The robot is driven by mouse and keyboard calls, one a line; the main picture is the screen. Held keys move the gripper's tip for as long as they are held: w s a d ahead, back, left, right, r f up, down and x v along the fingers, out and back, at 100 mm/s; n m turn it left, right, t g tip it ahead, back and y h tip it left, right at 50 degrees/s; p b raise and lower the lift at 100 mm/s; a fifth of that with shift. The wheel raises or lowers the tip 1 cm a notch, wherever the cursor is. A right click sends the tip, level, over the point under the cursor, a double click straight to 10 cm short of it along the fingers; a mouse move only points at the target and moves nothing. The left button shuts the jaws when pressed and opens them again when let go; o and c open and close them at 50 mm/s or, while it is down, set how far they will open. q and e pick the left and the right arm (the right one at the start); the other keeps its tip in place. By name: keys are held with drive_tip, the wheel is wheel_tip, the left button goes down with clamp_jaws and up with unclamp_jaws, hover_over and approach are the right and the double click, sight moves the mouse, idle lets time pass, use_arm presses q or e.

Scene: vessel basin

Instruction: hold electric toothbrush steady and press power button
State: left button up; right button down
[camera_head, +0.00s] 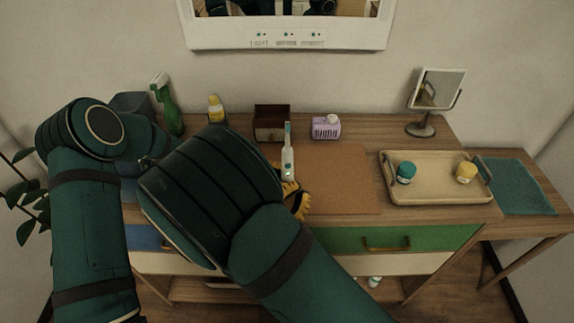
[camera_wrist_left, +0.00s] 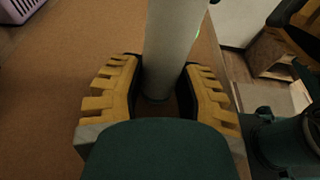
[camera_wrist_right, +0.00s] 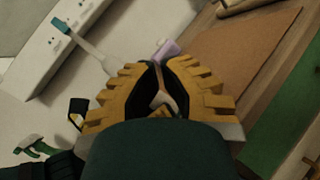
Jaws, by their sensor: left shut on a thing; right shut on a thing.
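The electric toothbrush (camera_head: 288,165), white with a teal head, stands roughly upright on the left part of the cork mat. In the left wrist view my left gripper (camera_wrist_left: 168,95) has its yellow fingers on both sides of the white handle (camera_wrist_left: 172,45), shut on it low down. A small green spot shows at the handle's right edge. My right gripper (camera_head: 294,195) is at the lower handle in the head view. In the right wrist view its fingers (camera_wrist_right: 158,75) close against the toothbrush, whose neck (camera_wrist_right: 92,48) leans out behind them. The power button and exact contact are hidden.
A purple container (camera_head: 326,128) and a brown box (camera_head: 271,123) stand behind the cork mat (camera_head: 345,180). A tray (camera_head: 432,197) with two small jars is at the right, near a mirror (camera_head: 437,90). A spray bottle (camera_head: 168,105) stands at the left. My right arm hides the left front.

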sight(288, 166)
drive_tip(key=shift+w+a, duration=0.1)
drive_tip(key=shift+w, duration=1.9)
drive_tip(key=c, duration=1.7)
unclamp_jaws()
clamp_jaws()
drive_tip(key=shift+w, duration=0.45)
